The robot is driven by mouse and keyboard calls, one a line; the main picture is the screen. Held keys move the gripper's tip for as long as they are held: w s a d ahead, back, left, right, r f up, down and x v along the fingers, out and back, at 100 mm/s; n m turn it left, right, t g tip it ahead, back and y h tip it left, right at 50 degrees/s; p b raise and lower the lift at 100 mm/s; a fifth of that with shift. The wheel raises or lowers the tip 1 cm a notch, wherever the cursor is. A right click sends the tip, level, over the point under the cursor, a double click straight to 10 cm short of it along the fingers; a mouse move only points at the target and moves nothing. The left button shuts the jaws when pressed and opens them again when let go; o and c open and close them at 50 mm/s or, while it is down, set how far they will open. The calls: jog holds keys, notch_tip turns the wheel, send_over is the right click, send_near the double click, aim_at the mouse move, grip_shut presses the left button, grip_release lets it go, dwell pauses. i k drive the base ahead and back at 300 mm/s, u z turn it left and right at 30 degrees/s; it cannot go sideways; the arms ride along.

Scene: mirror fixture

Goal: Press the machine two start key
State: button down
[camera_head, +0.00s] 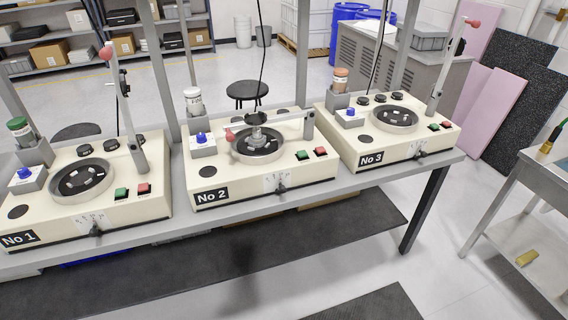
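The machine labelled No 2 (262,190) is a cream box on the bench, between No 1 and No 3. Near the right end of its front it has a green key (302,155) and a red key (320,152) side by side. The lettering on these keys is too small to read. Its hinged arm (285,126) is lowered across the round plate, with a red knob (230,135) at the left end. A dial with a black pointer (281,188) is on the front. My gripper is not in view.
Machines No 1 (60,215) and No 3 (400,147) flank it, with their arms raised. Each has its own green and red keys. Bench posts (302,60) rise behind No 2. A metal table (548,170) stands at the right. A dark mat (200,275) lies below.

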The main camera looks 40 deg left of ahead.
aim_at(303, 154)
jog(key=z, duration=0.15)
jog(key=k, duration=0.8)
jog(key=u, duration=2)
jog(key=i, duration=1)
jog(key=u, duration=0.2)
